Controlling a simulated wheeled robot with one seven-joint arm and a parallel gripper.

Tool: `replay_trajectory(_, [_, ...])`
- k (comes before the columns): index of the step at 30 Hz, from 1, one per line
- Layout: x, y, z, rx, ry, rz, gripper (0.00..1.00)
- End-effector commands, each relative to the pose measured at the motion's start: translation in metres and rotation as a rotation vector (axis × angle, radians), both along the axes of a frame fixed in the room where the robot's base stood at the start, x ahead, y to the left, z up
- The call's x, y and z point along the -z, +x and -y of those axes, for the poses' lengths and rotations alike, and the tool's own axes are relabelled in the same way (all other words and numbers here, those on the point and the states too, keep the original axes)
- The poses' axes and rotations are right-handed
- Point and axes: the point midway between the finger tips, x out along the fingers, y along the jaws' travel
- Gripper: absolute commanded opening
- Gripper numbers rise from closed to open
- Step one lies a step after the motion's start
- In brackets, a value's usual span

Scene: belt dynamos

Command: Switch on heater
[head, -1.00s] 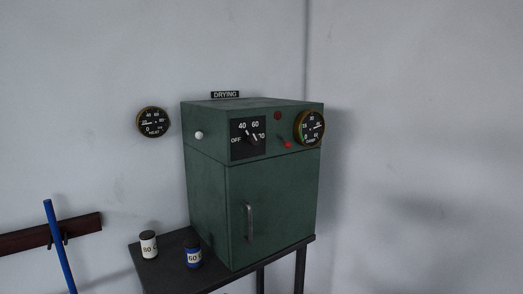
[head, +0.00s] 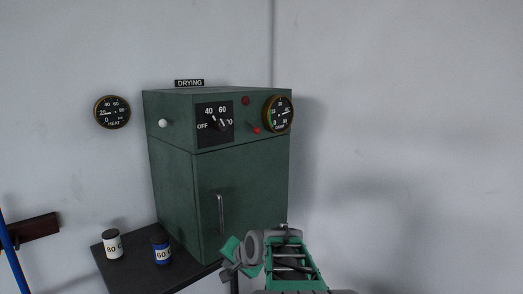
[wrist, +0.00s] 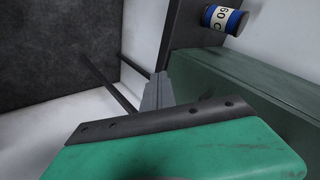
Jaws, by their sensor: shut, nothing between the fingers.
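The heater is a dark green cabinet (head: 175,170) under a "DRYING" sign (head: 189,83). Its front has a black dial plate with a knob (head: 221,125) marked OFF, 40, 60 and a partly covered number; the setting is too small to tell. Right of it are a dark red lamp (head: 245,100) and a small red-tipped switch lever (head: 256,130). The door handle (head: 221,213) is upright. My gripper (wrist: 160,78) is shut and empty in the wrist view, low by the cabinet and table. In the head view my green arm rises at the bottom, before the cabinet's lower right corner.
A round gauge (head: 278,113) is on the cabinet's front and a HEAT gauge (head: 112,112) on the wall. White "80" (head: 113,245) and blue "60" (head: 160,250) jars stand on the dark table. The right is clear.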

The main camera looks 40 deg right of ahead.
Motion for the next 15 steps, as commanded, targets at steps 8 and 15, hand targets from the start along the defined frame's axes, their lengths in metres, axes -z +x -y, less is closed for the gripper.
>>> replay_trajectory(8, [-0.163,0.045,0.148,0.417,0.764,0.849,0.00])
replay_trajectory(15, [-0.258,0.002,0.195,0.343,1.319,1.202,0.00])
